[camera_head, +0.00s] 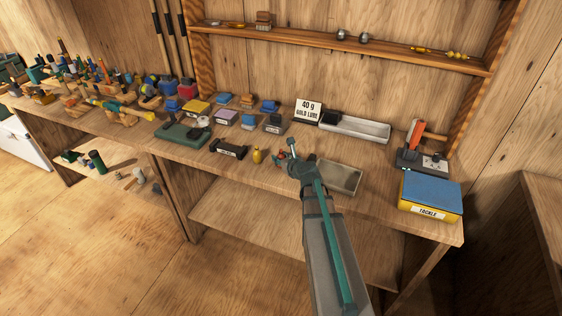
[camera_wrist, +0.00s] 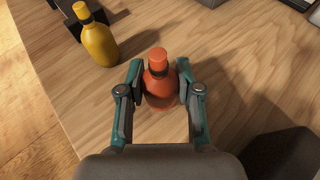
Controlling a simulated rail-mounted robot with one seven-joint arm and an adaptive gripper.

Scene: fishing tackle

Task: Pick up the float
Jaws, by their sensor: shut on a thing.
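An orange-red bottle-shaped float (camera_wrist: 159,92) with a dark band at its neck stands upright between the two fingers of my gripper (camera_wrist: 160,88) in the wrist view. The fingers are closed in on it from left and right. In the head view my gripper (camera_head: 284,160) is low over the front of the bench, and the float is mostly hidden there by my arm. A yellow bottle-shaped float (camera_wrist: 98,40) with a dark band stands to the upper left in the wrist view. It also shows left of my gripper in the head view (camera_head: 257,156).
A black labelled holder (camera_head: 229,148) stands left of the yellow float. A shallow grey tray (camera_head: 340,178) lies right of my gripper. A "40 g GOLD LURE" sign (camera_head: 308,110) and a long metal tray (camera_head: 355,128) stand behind. A blue-and-yellow tackle box (camera_head: 430,195) is at the right.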

